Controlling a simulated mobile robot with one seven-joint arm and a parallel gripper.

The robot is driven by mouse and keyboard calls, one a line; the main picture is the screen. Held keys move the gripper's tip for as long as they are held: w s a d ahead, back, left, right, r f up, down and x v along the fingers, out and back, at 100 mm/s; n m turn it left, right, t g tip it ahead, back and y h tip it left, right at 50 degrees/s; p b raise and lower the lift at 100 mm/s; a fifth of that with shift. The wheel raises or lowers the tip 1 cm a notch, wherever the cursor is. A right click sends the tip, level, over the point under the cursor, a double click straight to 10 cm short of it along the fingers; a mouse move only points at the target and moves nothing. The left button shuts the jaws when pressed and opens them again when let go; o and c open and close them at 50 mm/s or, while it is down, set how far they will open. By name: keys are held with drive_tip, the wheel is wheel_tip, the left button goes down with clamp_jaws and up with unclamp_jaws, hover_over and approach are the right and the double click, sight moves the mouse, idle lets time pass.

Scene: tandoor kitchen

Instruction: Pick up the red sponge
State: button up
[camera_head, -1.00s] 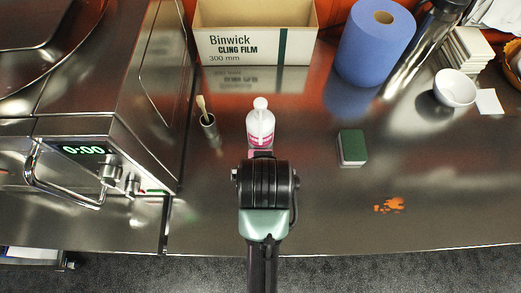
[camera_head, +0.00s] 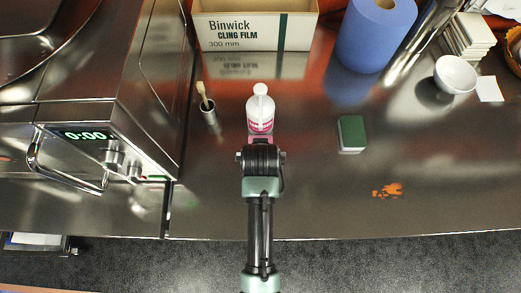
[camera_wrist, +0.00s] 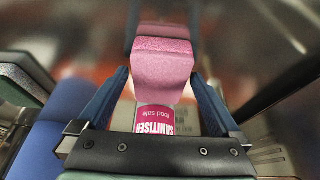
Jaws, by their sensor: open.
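The red sponge, pinkish-red here, shows in the wrist view (camera_wrist: 163,65) between and just beyond my fingertips. In the head view a thin pink strip of it (camera_head: 259,139) shows in front of the white sanitiser bottle (camera_head: 260,112); my wrist hides the rest. My gripper (camera_wrist: 160,76) is open, with one dark blue finger on each side of the sponge. I cannot tell whether either finger touches it. The bottle's pink label (camera_wrist: 154,120) shows below the sponge in the wrist view.
A green-topped sponge (camera_head: 351,132) lies to the right, with an orange spill (camera_head: 387,190) below it. A small pot with a brush (camera_head: 208,112) stands left of the bottle. The cling film box (camera_head: 255,30) and blue roll (camera_head: 375,35) stand behind. A steel oven (camera_head: 100,130) blocks the left.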

drive_tip(key=shift+w+f, duration=0.1)
drive_tip(key=shift+f, duration=0.25)
drive_tip(key=c, duration=1.3)
drive_tip(key=shift+r, duration=0.1)
drive_tip(key=shift+r, duration=0.1)
wheel_tip(320, 180, up, 7)
drive_tip(key=shift+r+b, duration=0.1)
drive_tip(key=shift+b, duration=0.45)
drive_tip(key=shift+s+f+b, duration=0.15)
drive_tip(key=shift+s+b, duration=0.15)
drive_tip(key=shift+s, duration=4.7)
drive_tip(key=shift+s+f+b, duration=0.1)
drive_tip(key=shift+s+b, duration=0.15)
drive_tip(key=shift+s, duration=4.75)
